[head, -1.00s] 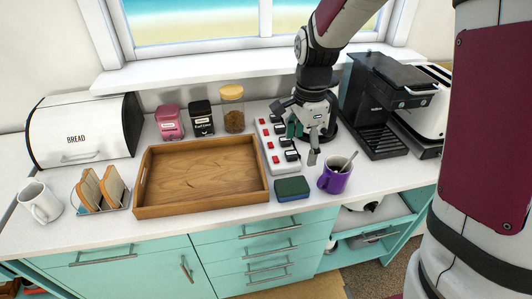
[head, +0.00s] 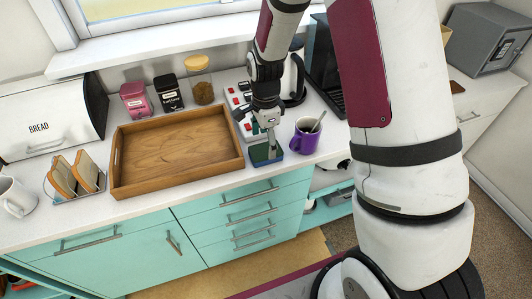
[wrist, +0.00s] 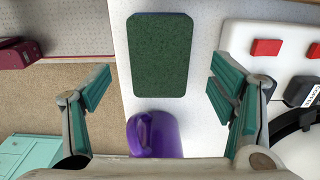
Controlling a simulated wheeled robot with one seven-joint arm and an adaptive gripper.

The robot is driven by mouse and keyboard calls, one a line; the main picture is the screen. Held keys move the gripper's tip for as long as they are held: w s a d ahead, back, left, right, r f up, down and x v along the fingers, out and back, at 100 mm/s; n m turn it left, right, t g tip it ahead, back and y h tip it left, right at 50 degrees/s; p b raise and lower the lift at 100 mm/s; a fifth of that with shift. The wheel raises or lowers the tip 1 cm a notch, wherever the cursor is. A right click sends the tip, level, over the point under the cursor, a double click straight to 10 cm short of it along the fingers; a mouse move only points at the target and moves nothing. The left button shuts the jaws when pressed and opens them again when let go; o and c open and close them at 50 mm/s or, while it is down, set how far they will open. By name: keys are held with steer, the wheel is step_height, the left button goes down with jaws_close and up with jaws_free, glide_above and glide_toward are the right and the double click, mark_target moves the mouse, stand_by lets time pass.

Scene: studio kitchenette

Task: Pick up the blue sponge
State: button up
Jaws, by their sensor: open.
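The blue sponge (head: 266,157) lies flat near the counter's front edge, between the wooden tray and a purple mug. It has a dark green scouring top, which fills the upper middle of the wrist view (wrist: 161,55). My gripper (head: 262,136) points down over the sponge and partly covers it in the head view. In the wrist view my gripper (wrist: 160,92) is open and empty, with one finger on either side of the sponge's line. I cannot tell how high the fingertips are above the counter.
The purple mug (head: 305,136) with a spoon stands close right of the sponge; it also shows in the wrist view (wrist: 153,135). The wooden tray (head: 180,187) is close on the left. A white panel with red switches (head: 232,97) lies behind. The counter's front edge is near.

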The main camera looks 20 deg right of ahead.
mark_target(266, 150)
steer(key=shift+f+p, duration=0.35)
steer(key=shift+f, duration=1.7)
steer(key=c, duration=0.9)
steer(key=shift+r, duration=0.15)
steer(key=shift+r, duration=0.45)
steer(key=shift+s+r+b, duration=0.25)
steer(key=shift+s+r, duration=0.05)
steer(key=shift+r, duration=0.35)
steer(key=shift+s+r+b, duration=0.2)
steer(key=shift+s+r, duration=0.1)
steer(key=shift+r, duration=0.3)
steer(key=s+r, duration=0.1)
steer(key=s, duration=1.4)
steer(key=shift+r, duration=0.2)
steer(key=shift+o, duration=0.6)
